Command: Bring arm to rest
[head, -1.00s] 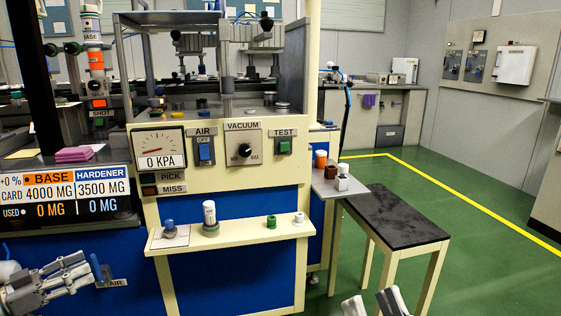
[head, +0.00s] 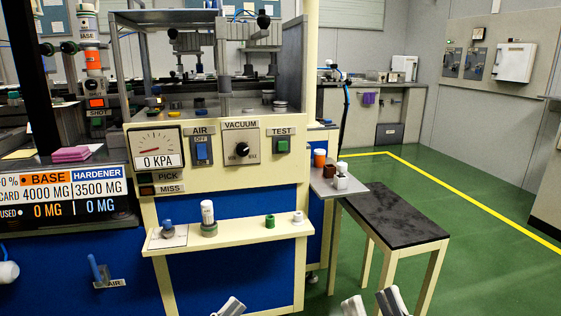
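My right gripper (head: 372,304) shows at the bottom edge, right of the middle. Its two fingertips are apart with nothing seen between them, and the rest is cut off. One grey-white fingertip, which looks like my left gripper's (head: 229,306), shows at the bottom edge below the cream shelf. The rest of that gripper is out of view, so its opening cannot be told. A white rounded part, likely of my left arm, shows at the left edge. Both grippers look clear of the bench.
The cream shelf (head: 240,236) of the test bench holds small parts. A blue AIR lever (head: 97,270) sticks out at the lower left. A dark-topped table (head: 400,218) stands at the right, beside a grey side shelf (head: 322,187). Green floor is open beyond.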

